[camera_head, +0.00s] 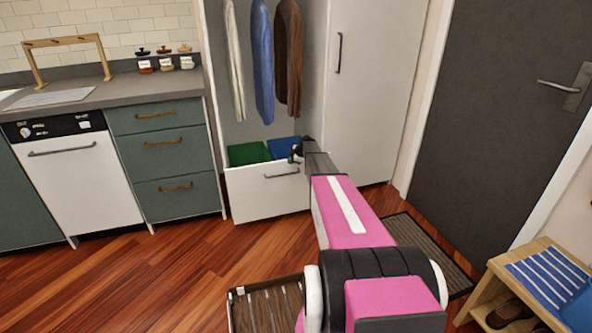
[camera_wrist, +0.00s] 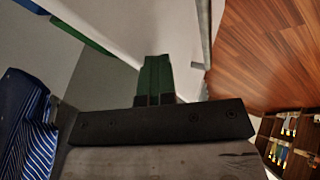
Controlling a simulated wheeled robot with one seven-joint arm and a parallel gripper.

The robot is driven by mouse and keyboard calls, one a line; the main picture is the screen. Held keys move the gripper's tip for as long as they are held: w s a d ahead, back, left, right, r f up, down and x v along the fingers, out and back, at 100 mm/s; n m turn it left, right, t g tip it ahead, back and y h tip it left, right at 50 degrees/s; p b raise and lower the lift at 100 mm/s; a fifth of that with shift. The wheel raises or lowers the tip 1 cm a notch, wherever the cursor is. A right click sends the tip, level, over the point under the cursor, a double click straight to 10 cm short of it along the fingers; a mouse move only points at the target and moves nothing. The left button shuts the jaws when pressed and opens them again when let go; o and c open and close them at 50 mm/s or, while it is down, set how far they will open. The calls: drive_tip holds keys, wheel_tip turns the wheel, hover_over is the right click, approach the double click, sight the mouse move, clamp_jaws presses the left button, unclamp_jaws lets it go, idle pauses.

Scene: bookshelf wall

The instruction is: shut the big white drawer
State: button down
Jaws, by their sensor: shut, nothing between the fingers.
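The big white drawer (camera_head: 268,196) stands pulled out at the bottom of the open wardrobe, with a grey bar handle (camera_head: 281,174) on its front. Folded green (camera_head: 248,154) and blue (camera_head: 284,147) items lie inside it. My gripper (camera_head: 297,153) is at the drawer's right top edge, partly hidden by my arm. In the wrist view its green fingers (camera_wrist: 157,78) are shut and empty, in front of the white drawer panel (camera_wrist: 150,30). I cannot tell whether they touch it. The handle (camera_wrist: 203,40) shows right of the fingers there.
Clothes (camera_head: 262,60) hang above the drawer. A tall white wardrobe door (camera_head: 372,90) stands to the right, and teal kitchen drawers (camera_head: 165,150) to the left. A dark mat (camera_head: 425,250), a slatted crate (camera_head: 265,305) and a wooden bench (camera_head: 510,275) are nearer. Wooden floor is open at front left.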

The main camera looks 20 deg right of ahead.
drive_tip(key=w, duration=1.2)
drive_tip(key=shift+w+a, duration=0.15)
drive_tip(key=shift+a, duration=0.05)
drive_tip(key=shift+w, duration=0.1)
